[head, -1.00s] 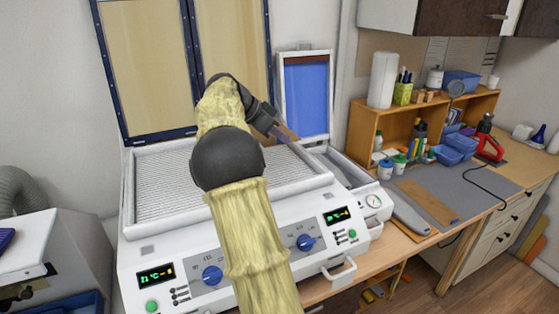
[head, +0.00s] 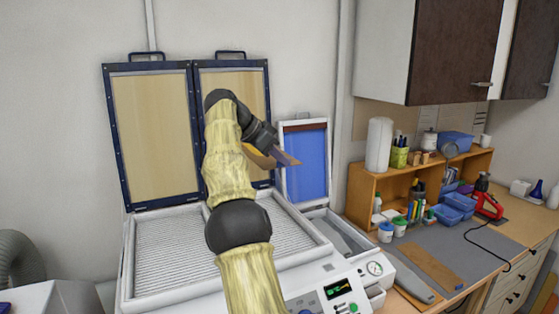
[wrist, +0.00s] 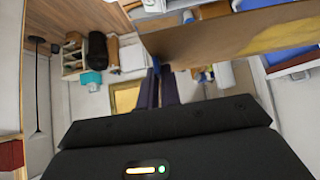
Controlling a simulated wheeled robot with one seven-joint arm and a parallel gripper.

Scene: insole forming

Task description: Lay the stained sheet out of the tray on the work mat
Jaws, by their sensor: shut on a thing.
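My gripper (head: 278,152) is raised above the machine and shut on a thin brown sheet (head: 285,159). In the wrist view the sheet (wrist: 210,35) spreads from the fingers (wrist: 160,72) to the upper right, with a yellow patch on it that looks like the stain. It hangs in the air, touching nothing else that I can see. The grey work mat (head: 478,240) lies on the bench at the right, well away from my gripper. Another brown piece (head: 437,267) lies on the mat beside a long grey piece (head: 408,281). I cannot make out the tray.
The white machine with a ribbed bed (head: 165,255) stands below my arm, its framed lids (head: 152,140) open. A smaller blue-lined lid (head: 306,170) stands behind the sheet. A wooden shelf (head: 362,190), blue boxes (head: 460,202) and a red tool (head: 487,206) border the mat.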

